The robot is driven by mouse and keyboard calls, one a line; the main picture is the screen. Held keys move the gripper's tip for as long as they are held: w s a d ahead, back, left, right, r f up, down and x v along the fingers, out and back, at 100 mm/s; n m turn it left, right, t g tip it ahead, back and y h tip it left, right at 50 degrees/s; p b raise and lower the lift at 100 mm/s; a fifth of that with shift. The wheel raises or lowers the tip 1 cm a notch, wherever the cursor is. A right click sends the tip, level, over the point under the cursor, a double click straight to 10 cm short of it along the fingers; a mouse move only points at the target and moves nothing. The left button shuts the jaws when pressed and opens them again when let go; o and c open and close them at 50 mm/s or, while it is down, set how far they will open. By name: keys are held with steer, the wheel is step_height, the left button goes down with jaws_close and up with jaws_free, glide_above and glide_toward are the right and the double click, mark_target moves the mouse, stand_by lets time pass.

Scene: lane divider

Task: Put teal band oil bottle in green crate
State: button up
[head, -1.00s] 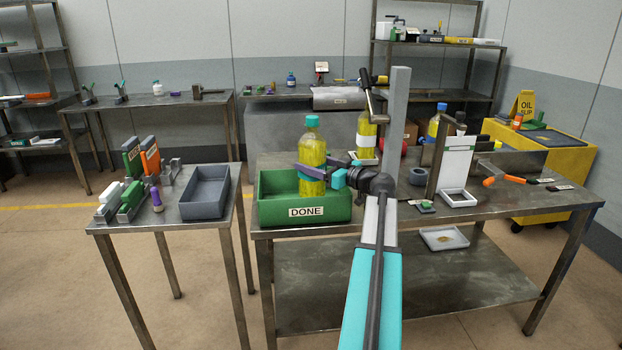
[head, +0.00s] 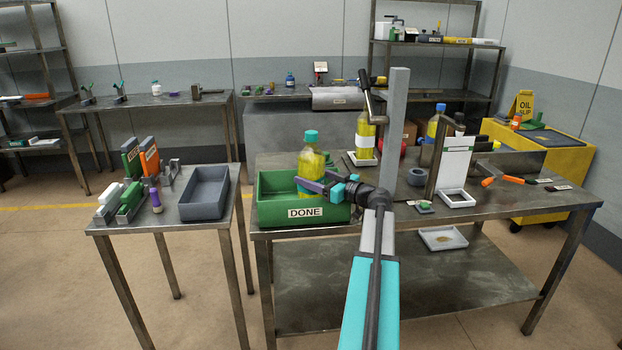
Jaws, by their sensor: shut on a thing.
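The teal band oil bottle (head: 312,162) is a clear bottle of yellow oil with a teal cap. It stands upright, its lower part down inside the green crate (head: 270,212) labelled DONE. My gripper (head: 318,188) comes from the right over the crate's rim and is shut on the bottle's lower half. The crate's front wall and my gripper hide the bottle's base, so I cannot tell whether it touches the crate floor.
A yellow bottle (head: 365,138) stands on a white pad behind the grey post (head: 397,130), right of the crate. A blue-capped bottle (head: 434,124) and a white sign holder (head: 456,165) stand farther right. A grey tray (head: 204,194) sits on the left table.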

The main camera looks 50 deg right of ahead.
steer(key=shift+f, duration=0.2)
stand_by(0.4)
steer(key=o, duration=2)
steer(key=shift+r, duration=0.1)
steer(key=s, duration=0.4)
steer(key=s+b, duration=0.1)
steer(key=s, duration=0.3)
steer(key=s+d+b, duration=0.1)
steer(key=s, duration=0.3)
steer(key=shift+a, duration=0.1)
